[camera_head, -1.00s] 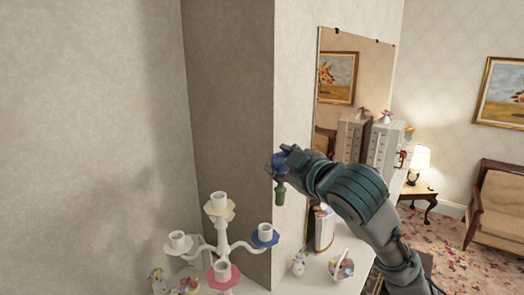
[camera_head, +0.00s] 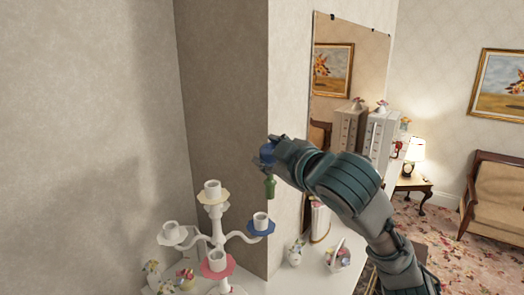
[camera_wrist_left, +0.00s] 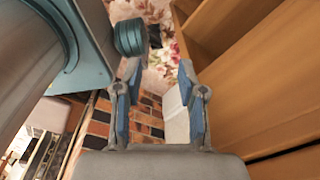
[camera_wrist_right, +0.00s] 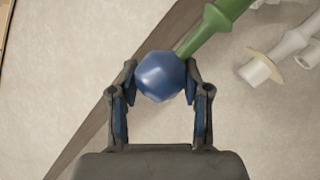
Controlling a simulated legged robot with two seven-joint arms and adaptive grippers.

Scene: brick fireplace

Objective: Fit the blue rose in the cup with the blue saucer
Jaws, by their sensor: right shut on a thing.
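The blue rose (camera_head: 268,152) with its green stem (camera_head: 270,187) hangs from my right gripper (camera_head: 272,148), stem down. In the right wrist view the blue head (camera_wrist_right: 160,77) is between the two fingertips. The white candelabra (camera_head: 219,240) stands below and to the left. Its cup with the blue saucer (camera_head: 261,225) is on the right arm, a little below the stem in the head view, with a gap between. Other cups have yellow, pink and white saucers. My left gripper (camera_wrist_left: 158,75) is open and empty in the left wrist view, and out of the head view.
A mirror (camera_head: 352,75) leans on the wall behind my right arm. A small white basket (camera_head: 338,256) and a white figurine (camera_head: 296,252) stand on the white shelf (camera_head: 318,281) right of the candelabra. Coloured figurines (camera_head: 186,278) are at its left foot.

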